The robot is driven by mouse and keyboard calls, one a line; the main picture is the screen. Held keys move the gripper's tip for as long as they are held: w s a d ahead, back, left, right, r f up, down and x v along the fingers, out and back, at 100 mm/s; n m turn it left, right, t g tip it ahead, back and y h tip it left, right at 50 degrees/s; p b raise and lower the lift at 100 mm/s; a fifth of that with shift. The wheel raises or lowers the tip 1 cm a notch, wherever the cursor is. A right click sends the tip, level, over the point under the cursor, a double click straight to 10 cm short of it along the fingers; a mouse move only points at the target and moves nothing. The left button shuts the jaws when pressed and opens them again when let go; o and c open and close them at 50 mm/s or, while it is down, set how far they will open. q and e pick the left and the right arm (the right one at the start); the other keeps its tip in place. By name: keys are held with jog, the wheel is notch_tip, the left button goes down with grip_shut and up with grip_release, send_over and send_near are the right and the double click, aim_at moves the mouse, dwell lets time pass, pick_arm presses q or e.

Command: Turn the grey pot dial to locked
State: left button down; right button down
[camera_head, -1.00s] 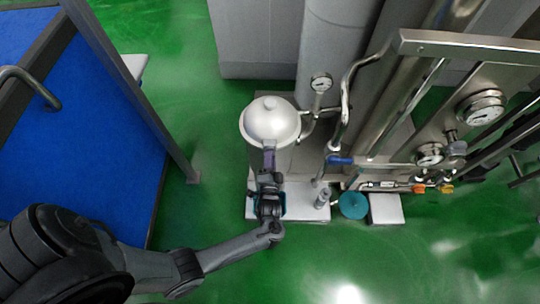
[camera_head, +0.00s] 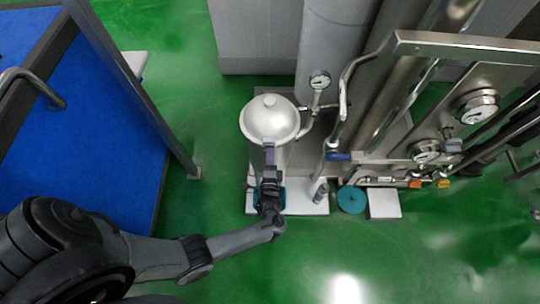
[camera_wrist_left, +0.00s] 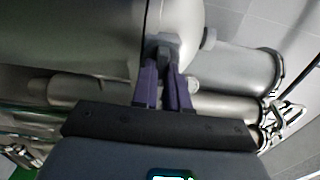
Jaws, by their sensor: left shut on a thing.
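The silver pot (camera_head: 275,130) with a domed lid stands upright on a pale base. Its grey dial (camera_wrist_left: 161,42) sticks out from the pot's side in the left wrist view. My left gripper (camera_wrist_left: 164,62) has its purple fingers closed around the dial. In the head view the left gripper (camera_head: 269,153) reaches the front of the pot, just below the lid rim, and hides the dial there. I cannot read any locked mark on the dial. My right gripper is not in view.
A steel pipe frame with gauges (camera_head: 477,107) and a blue-handled valve (camera_head: 338,156) stands right of the pot. A teal round thing (camera_head: 352,200) sits on the floor beside a white block (camera_head: 384,204). A blue-panelled structure (camera_head: 75,130) is at left; green floor lies between.

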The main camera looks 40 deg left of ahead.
pick_arm(q)
jog(key=c, duration=1.1)
grip_release()
jog(key=shift+c, duration=0.2)
jog(key=v, duration=0.7)
jog(key=shift+s+d, duration=0.2)
